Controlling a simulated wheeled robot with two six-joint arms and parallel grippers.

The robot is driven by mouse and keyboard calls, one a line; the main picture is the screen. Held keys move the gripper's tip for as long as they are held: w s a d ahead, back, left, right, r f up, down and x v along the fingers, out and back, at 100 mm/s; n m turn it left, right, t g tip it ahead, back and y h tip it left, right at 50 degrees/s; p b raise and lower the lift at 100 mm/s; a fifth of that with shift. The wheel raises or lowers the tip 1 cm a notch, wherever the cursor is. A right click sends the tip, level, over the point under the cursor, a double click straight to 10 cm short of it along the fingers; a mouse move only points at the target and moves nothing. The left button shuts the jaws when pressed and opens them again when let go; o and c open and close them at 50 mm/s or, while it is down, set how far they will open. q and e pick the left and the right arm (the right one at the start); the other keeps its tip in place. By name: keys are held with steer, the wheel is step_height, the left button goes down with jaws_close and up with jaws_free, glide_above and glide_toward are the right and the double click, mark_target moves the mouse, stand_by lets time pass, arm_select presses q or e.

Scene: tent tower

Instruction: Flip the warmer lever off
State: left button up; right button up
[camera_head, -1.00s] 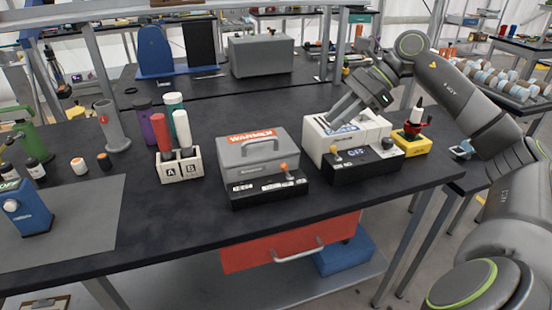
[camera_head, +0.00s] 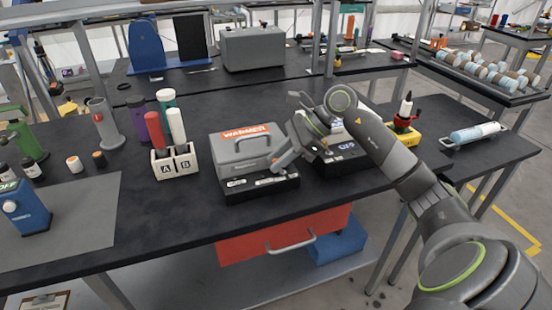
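The grey warmer (camera_head: 238,148) has an orange WARMER label and a top handle. Its black control base (camera_head: 245,188) is in front, with small white labels. My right gripper (camera_head: 279,164) reaches in from the right, its fingertips at the right part of this base, where the warmer lever stands. The fingers cover the lever, so its position and any contact are hidden. The fingers look close together, but whether they are shut on the lever is unclear. My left gripper is not in view.
A second device with a black control base (camera_head: 345,162) stands right of the warmer, largely behind my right arm. A white A/B holder (camera_head: 176,163) with coloured tubes stands left. A yellow-based bottle stand (camera_head: 404,133) is at right. Dark table (camera_head: 150,225) is clear in front.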

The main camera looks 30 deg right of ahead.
steer(key=shift+w+a+f, duration=0.15)
steer(key=shift+a+f, duration=0.2)
steer(key=shift+f, duration=0.05)
jaws_close()
steer(key=shift+a+f+h+b, duration=0.2)
steer(key=shift+h+b, duration=0.1)
steer(key=shift+b, duration=0.35)
steer(key=shift+h+b, duration=0.3)
steer(key=shift+r, duration=0.1)
jaws_free()
